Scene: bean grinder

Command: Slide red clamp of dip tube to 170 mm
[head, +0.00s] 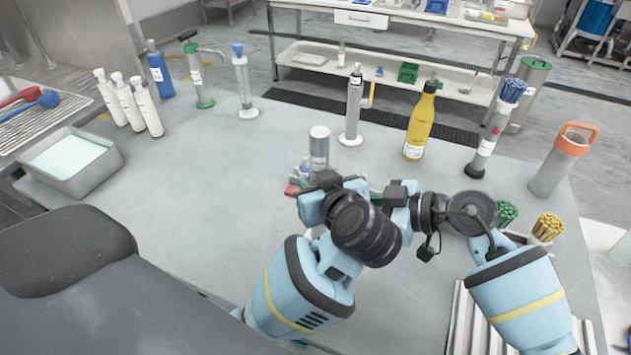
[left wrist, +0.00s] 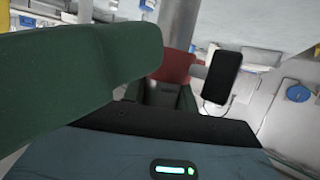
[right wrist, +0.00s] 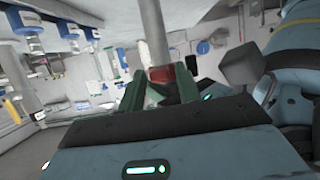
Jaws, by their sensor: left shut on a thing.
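The red clamp (left wrist: 174,66) sits around a grey tube (left wrist: 181,24) in the left wrist view, with a dark knob (left wrist: 223,75) sticking out to its right. My left gripper (head: 332,192) is shut on the clamp, and its near green finger hides part of it. In the right wrist view the red part (right wrist: 160,74) and the tube (right wrist: 152,30) show between the green fingers of my right gripper (right wrist: 160,88). Whether those fingers press on anything is unclear. In the head view my arms hide the clamp, and its scale mark cannot be read.
A grey labelled cylinder (head: 319,150) stands just beyond my grippers. A yellow bottle (head: 420,124), a white-based cylinder (head: 353,108) and an orange-topped container (head: 557,165) stand at the back and right. A grey tub (head: 72,165) is at left. The table's middle left is clear.

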